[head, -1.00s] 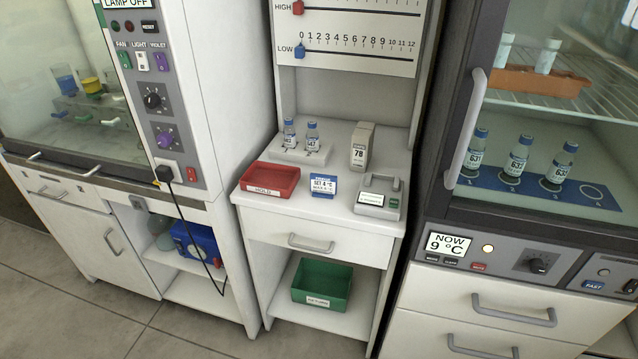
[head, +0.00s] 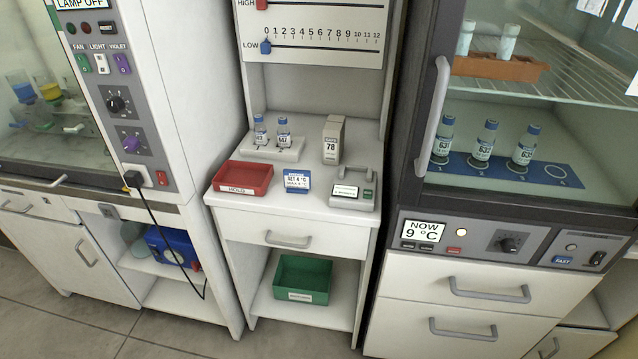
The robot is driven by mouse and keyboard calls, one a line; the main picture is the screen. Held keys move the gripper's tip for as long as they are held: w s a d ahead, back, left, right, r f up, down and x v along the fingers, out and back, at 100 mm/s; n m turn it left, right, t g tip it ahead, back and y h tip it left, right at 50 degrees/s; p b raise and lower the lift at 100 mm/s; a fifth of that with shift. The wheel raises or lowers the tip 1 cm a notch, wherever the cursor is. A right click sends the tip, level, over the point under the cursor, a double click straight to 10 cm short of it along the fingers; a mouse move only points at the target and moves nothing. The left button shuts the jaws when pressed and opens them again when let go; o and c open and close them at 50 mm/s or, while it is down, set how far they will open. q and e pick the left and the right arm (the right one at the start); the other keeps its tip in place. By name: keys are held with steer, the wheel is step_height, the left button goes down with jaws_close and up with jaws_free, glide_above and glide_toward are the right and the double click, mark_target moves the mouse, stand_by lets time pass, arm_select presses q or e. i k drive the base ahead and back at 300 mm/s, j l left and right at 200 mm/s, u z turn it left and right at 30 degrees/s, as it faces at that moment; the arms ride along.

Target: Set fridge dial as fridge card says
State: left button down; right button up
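The fridge (head: 400,180) stands at the right with its glass door closed. Its dark dial (head: 508,243) sits on the panel below the door. The fridge display (head: 423,232) on that panel reads NOW 9 °C. The blue and white fridge card (head: 297,181) stands on the middle counter, between the red tray and a grey device. It reads SET 4 °C, with a smaller line below that seems to read MAX 6 °C. Neither of my grippers shows in the head view.
A red HOLD tray (head: 268,178), a vial rack (head: 285,152), a grey box marked 78 (head: 333,140) and a grey device (head: 352,196) stand on the counter. A green bin (head: 303,279) is below. Drawers with handles (head: 490,290) are under the dial panel.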

mark_target(508, 245)
steer(key=z, duration=1.4)
